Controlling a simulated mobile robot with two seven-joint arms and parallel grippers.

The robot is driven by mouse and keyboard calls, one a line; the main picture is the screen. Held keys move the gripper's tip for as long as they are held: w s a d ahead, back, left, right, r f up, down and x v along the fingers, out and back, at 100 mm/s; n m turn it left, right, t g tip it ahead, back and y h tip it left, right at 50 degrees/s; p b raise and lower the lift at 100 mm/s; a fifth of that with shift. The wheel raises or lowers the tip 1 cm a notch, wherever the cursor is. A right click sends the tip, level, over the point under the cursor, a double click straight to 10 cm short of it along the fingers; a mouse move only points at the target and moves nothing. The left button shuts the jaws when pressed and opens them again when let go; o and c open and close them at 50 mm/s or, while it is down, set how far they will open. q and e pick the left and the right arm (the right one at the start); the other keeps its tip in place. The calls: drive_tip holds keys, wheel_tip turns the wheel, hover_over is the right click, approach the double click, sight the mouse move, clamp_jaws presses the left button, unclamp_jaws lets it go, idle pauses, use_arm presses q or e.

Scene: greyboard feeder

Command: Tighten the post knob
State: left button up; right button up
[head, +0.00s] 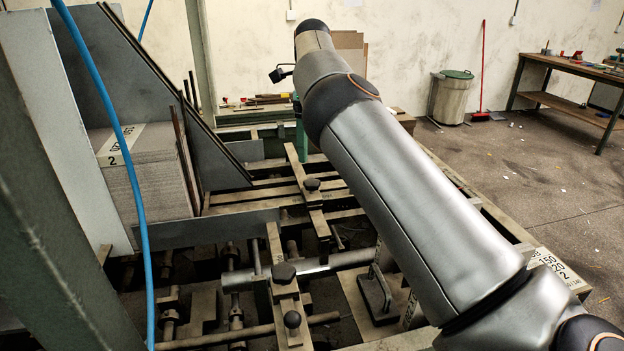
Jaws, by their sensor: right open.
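My right arm (400,180) crosses the view from the lower right to the upper middle. Its right gripper is at the far end, open, and mostly hidden behind the arm's own links. A small dark piece (278,74) sticks out left of the arm, above a green post (300,128) partly covered by the arm. I cannot tell whether this piece is the post knob or part of the gripper. My left gripper is out of view.
A stack of greyboard (150,178) stands at the left between metal plates. A blue hose (118,140) hangs in front. A black handle (376,290) is on a plate beside the clamp bars. A bin (453,98) and workbench (575,68) stand at the back right, with open floor before them.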

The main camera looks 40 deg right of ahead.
sight(313, 181)
wheel_tip(313, 181, down, 8)
drive_tip(key=shift+f, duration=0.1)
idle(0.4)
clamp_jaws()
idle(0.4)
